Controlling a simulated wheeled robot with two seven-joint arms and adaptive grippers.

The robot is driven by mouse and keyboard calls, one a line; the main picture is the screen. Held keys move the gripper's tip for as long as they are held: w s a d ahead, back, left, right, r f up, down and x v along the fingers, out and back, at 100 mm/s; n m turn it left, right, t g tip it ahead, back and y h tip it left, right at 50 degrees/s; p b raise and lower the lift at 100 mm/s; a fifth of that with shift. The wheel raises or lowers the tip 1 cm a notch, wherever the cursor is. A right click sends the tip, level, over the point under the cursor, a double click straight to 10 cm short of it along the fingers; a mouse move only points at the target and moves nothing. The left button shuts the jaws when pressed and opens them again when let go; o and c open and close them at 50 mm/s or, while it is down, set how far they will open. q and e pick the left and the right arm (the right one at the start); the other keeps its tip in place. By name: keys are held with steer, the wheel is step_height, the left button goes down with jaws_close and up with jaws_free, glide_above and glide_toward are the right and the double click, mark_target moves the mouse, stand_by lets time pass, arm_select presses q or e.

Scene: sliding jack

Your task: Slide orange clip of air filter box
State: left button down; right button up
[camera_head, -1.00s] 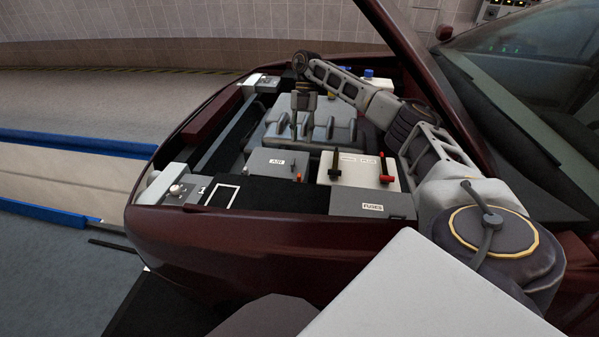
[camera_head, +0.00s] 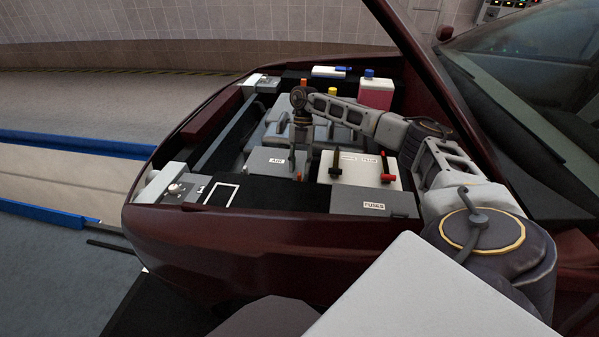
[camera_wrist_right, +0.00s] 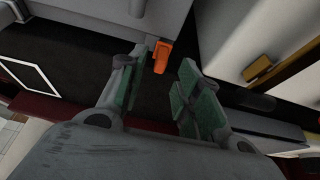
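The air filter box (camera_head: 265,162) is a grey box labelled AIR at the front of the engine bay; its grey side fills the top of the wrist view (camera_wrist_right: 110,12). Its small orange clip (camera_wrist_right: 162,56) sticks out at the box's edge, and shows in the head view (camera_head: 299,176) just below my right gripper. My right gripper (camera_head: 294,164) points down over the box's right edge. In the wrist view its green-padded fingers (camera_wrist_right: 170,62) are apart, with the clip near the left fingertip; I cannot tell if they touch. My left gripper is out of view.
A white battery (camera_head: 350,168) with black and red terminals stands right of the box. A grey fuse box (camera_head: 372,203) lies in front of it. A pink reservoir (camera_head: 376,93) stands behind. The raised hood edge (camera_head: 410,50) is close above my right arm.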

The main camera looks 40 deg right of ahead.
mark_target(299, 177)
steer(key=shift+x, duration=1.15)
jaws_close()
